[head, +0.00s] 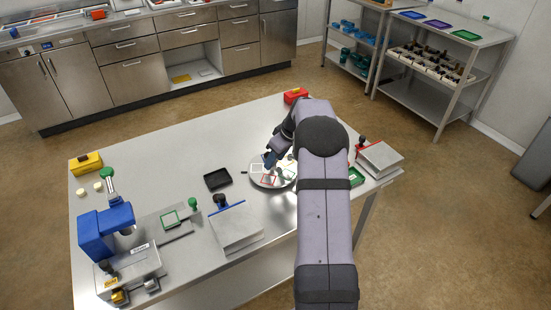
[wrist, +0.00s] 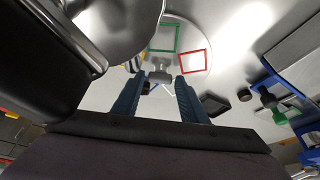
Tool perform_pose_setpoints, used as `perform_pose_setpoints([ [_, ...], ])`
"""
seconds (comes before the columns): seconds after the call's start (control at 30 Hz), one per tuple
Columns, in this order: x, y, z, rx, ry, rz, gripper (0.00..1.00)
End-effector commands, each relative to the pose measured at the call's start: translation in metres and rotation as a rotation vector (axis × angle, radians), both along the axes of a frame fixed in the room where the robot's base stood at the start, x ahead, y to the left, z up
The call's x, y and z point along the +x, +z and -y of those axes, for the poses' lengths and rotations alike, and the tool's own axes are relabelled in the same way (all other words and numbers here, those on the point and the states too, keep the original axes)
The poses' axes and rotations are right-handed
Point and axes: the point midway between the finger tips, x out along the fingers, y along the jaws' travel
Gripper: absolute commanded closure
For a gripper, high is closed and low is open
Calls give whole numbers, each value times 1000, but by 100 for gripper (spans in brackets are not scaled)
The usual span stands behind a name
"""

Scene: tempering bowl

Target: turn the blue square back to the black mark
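A round pale plate (head: 256,184) lies on the steel table, with coloured square outlines on it. The red square (head: 268,181) is at its front; it also shows in the wrist view (wrist: 193,62), beside the green square (wrist: 163,38). A blue patch (head: 269,160), seemingly the blue square, is at the plate's back, close to my gripper and partly hidden. A small black mark (head: 244,172) is just left of the plate. My gripper (wrist: 158,82) is open over the plate, its blue fingers apart. A grey knob (wrist: 160,72) shows beyond and between the fingertips; contact cannot be told.
A black tray (head: 217,179) lies left of the plate. A blue-edged block with a black knob (head: 236,228) stands in front, and a red-edged one (head: 380,158) at right. A blue press (head: 106,232) stands front left.

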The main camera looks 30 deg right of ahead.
Motion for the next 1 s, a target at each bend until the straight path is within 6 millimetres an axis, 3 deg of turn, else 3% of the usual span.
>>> perform_pose_setpoints([
  [0.27,-1,4,1,-1,-1,3,61],
  [0.73,-22,57,9,-1,-1,3,61],
  [1.0,-27,68,10,0,0,0,61],
])
